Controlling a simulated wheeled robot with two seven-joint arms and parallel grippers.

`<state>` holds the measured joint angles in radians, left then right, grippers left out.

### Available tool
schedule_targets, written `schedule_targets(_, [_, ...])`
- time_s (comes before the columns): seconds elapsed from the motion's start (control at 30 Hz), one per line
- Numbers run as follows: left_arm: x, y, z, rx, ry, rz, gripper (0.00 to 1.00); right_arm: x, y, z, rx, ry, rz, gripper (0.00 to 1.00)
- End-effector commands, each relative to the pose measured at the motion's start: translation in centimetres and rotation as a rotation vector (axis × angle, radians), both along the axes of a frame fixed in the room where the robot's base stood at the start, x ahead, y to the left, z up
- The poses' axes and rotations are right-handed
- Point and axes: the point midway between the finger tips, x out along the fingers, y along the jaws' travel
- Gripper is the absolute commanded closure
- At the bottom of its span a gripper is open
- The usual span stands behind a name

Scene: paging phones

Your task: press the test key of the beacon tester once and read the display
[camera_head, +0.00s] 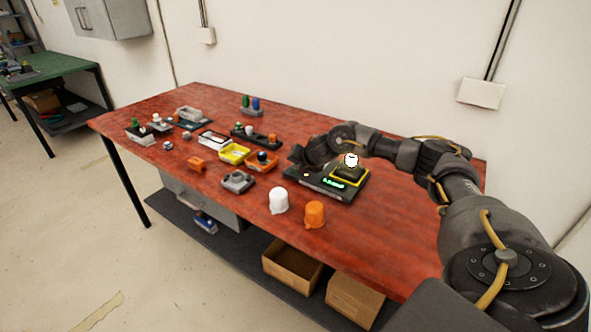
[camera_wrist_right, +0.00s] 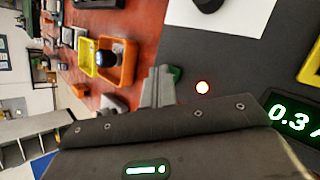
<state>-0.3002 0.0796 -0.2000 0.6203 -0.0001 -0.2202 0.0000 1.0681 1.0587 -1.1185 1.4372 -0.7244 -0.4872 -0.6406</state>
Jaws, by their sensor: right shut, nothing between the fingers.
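The beacon tester (camera_head: 318,188) is a dark flat box on the right half of the red table. Its yellow-edged socket (camera_head: 347,175) carries a beacon (camera_head: 351,160) with a bright white top. Its display (camera_head: 333,183) glows green; in the right wrist view the display (camera_wrist_right: 296,118) shows "0.3" and a partly cut-off character. A small lamp (camera_wrist_right: 203,87) glows white with a red rim. My right gripper (camera_head: 297,158) is shut and empty at the tester's left end. Its fingertips (camera_wrist_right: 160,86) are beside a green key (camera_wrist_right: 175,74), partly hidden; contact cannot be told. My left gripper is out of view.
A white dome (camera_head: 278,201) and an orange dome (camera_head: 314,214) stand in front of the tester. Yellow (camera_head: 234,153) and orange (camera_head: 262,162) trays and several small devices lie to the left. The table's front right is clear.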

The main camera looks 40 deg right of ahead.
Motion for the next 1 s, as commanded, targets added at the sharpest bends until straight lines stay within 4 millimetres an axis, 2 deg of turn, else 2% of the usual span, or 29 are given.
schedule_targets(0.17, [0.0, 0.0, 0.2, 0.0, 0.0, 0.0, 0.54, 0.0, 0.0, 0.1, -0.001, 0.001, 0.001, 1.0])
schedule_targets(0.47, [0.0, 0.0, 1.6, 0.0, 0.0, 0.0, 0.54, 0.0, 0.0, 1.7, 0.0, 0.001, 0.0, 1.0])
schedule_targets(0.83, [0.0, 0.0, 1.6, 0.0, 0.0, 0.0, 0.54, 0.0, 0.0, 1.7, 0.001, 0.001, 0.001, 1.0])
schedule_targets(1.0, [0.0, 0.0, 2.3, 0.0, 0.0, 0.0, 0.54, 0.0, 0.0, 2.6, 0.0, 0.0, 0.0, 1.0])
